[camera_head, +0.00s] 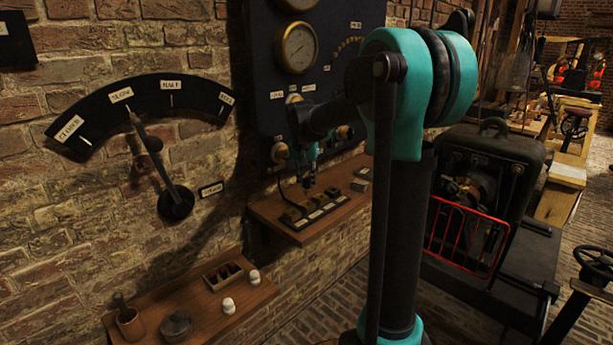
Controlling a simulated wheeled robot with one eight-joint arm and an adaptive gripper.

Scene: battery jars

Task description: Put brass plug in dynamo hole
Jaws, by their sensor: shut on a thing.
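My gripper (309,181) hangs pointing down from my arm, over the small wooden shelf (262,212) below the dark panel. It is shut on the brass plug, which is too small and dark to make out clearly between the fingers. Beneath it on the shelf stands a row of small dark blocks (307,207) with white labels along the front. The labels are too small to read, so I cannot tell which hole is the dynamo one. The gripper appears above the blocks, apart from them. A dark cord (281,187) curves down from the panel to the shelf.
The dark panel (262,60) with a brass gauge (298,47) rises close behind the gripper. A lever dial (140,105) is on the brick wall at left. A lower shelf (155,300) holds jars and a small tray. My arm hides part of the right side.

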